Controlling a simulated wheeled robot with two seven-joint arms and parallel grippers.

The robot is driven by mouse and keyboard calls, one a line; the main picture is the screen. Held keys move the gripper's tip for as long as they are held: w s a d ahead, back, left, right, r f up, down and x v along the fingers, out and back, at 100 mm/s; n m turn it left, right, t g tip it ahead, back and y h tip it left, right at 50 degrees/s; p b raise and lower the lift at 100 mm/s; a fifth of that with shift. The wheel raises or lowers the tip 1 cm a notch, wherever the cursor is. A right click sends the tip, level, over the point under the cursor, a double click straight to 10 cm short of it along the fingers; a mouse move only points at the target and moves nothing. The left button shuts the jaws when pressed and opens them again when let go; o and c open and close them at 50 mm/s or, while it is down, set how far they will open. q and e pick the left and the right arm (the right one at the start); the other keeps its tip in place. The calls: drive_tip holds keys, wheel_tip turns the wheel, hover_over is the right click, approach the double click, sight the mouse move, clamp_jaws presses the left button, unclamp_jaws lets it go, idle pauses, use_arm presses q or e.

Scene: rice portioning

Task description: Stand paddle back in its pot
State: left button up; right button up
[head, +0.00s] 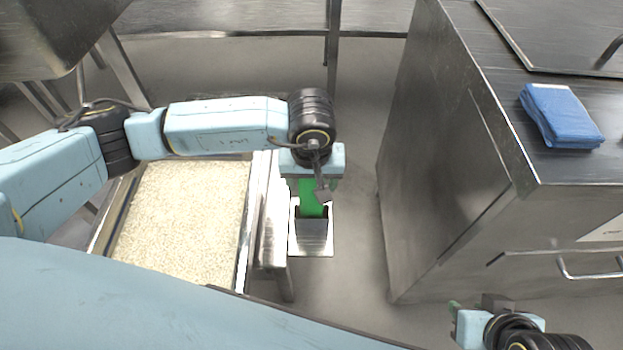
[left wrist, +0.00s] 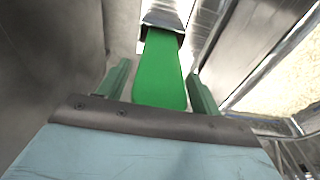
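The green paddle (head: 312,198) stands in a metal pot (head: 312,232), its lower part hidden inside. My left gripper (head: 316,182) is right above the pot, over the paddle's upper end. In the left wrist view the paddle (left wrist: 161,72) runs between the two green fingers (left wrist: 160,88), with narrow gaps at its sides, so the gripper looks open around it. The pot's mouth (left wrist: 163,20) shows at the top of that view. My right gripper (head: 456,310) is at the bottom right, mostly cut off; its opening is not clear.
A large tray of rice (head: 247,225) lies left of the pot, under my left arm. A steel cabinet (head: 450,150) stands to the right, with a folded blue cloth (head: 560,115) on top. Clear floor shows between pot and cabinet.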

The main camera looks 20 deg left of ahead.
use_arm(q)
drive_tip(key=shift+o, duration=0.7)
wheel_tip(320, 180, up, 13)
drive_tip(key=s+p, duration=0.1)
drive_tip(key=p, duration=0.3)
drive_tip(key=shift+s+d+r, duration=0.15)
drive_tip(key=shift+s+d, duration=0.05)
drive_tip(key=shift+s, duration=0.05)
